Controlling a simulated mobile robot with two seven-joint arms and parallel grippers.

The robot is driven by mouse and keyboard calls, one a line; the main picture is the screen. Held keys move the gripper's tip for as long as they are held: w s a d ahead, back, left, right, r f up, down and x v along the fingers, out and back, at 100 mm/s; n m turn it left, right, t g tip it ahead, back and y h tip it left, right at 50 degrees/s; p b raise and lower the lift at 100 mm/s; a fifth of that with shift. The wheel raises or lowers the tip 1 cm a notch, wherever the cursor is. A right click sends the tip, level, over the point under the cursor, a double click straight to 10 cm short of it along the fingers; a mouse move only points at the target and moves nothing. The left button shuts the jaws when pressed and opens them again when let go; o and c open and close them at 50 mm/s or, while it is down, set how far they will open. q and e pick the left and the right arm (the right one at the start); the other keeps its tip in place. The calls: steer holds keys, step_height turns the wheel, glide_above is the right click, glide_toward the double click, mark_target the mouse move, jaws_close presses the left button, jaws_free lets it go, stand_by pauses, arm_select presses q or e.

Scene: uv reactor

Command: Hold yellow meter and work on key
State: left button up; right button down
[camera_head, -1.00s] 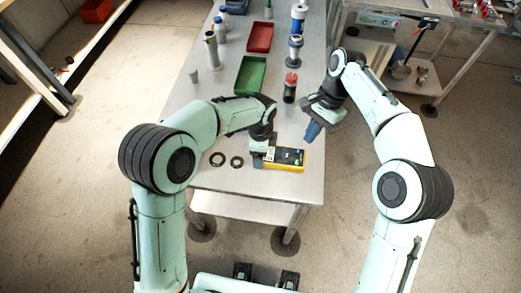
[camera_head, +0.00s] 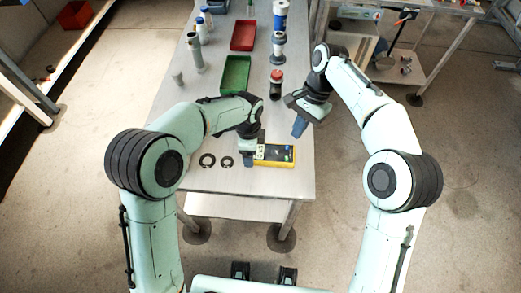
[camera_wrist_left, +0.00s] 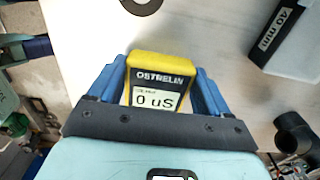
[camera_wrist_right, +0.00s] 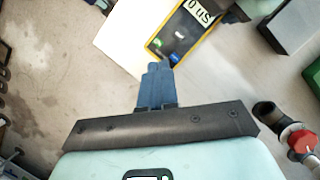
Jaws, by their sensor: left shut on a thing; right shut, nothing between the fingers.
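The yellow meter (camera_head: 276,155) lies at the near end of the table, with its dark face up. My left gripper (camera_head: 249,159) is shut on the meter's display end. In the left wrist view its blue fingers grip both sides of the meter (camera_wrist_left: 159,75), whose display reads 0 uS. My right gripper (camera_head: 299,127) is shut and empty, above and to the right of the meter and apart from it. In the right wrist view the shut fingertips (camera_wrist_right: 154,72) point towards the meter (camera_wrist_right: 183,33), where a blue key (camera_wrist_right: 174,58), a white key and a green key show.
Two black rings (camera_head: 208,160) lie left of the meter. A black cylinder with a red top (camera_head: 277,84) stands behind it. Green (camera_head: 235,74) and red (camera_head: 243,36) trays and several bottles are farther back on the table (camera_head: 200,104).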

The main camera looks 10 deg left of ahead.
mark_target(287, 159)
steer(key=s+m+t+y, duration=0.1)
steer(key=m+t, duration=0.2)
steer(key=s+a+r+m+t+y, duration=0.1)
steer(key=s+m+t, duration=0.1)
steer(key=m+t, duration=0.1)
steer(key=s+r+m+t+y, duration=0.1)
steer(key=m+t, duration=0.3)
steer(key=shift+s+a+m+y, duration=0.15)
steer(key=shift+a+m+y, duration=0.15)
steer(key=shift+m+y, duration=0.1)
steer(key=shift+f, duration=4.4)
steer(key=shift+f, duration=0.4)
